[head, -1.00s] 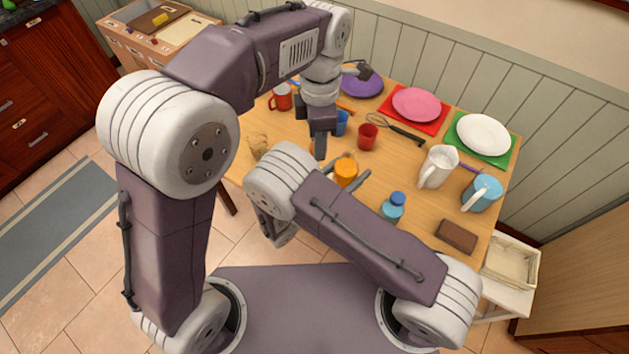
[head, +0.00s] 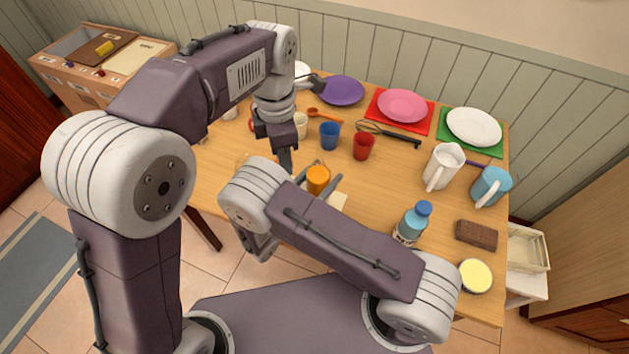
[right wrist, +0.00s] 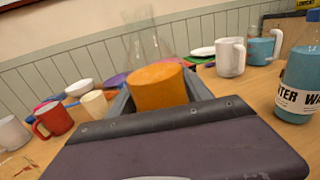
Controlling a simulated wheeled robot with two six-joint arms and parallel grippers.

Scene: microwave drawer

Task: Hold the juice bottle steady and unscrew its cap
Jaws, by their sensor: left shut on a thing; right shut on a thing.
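The juice bottle (head: 318,178) stands roughly upright, with an orange body; in the right wrist view its orange part (right wrist: 158,90) sits between the fingers and its clear neck (right wrist: 146,45) rises above. My right gripper (head: 319,184) is shut around the bottle's body. My left gripper (head: 287,165) points down, just left of the bottle and apart from it in the head view. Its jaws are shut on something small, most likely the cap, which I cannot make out. No cap shows on the visible part of the neck, whose top is faint.
A blue cup (head: 330,136) and a red cup (head: 363,146) stand behind the bottle. To the right are a blue water bottle (head: 411,225), a white pitcher (head: 442,166), a brown sponge (head: 477,235) and a yellow-topped round container (head: 476,276).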

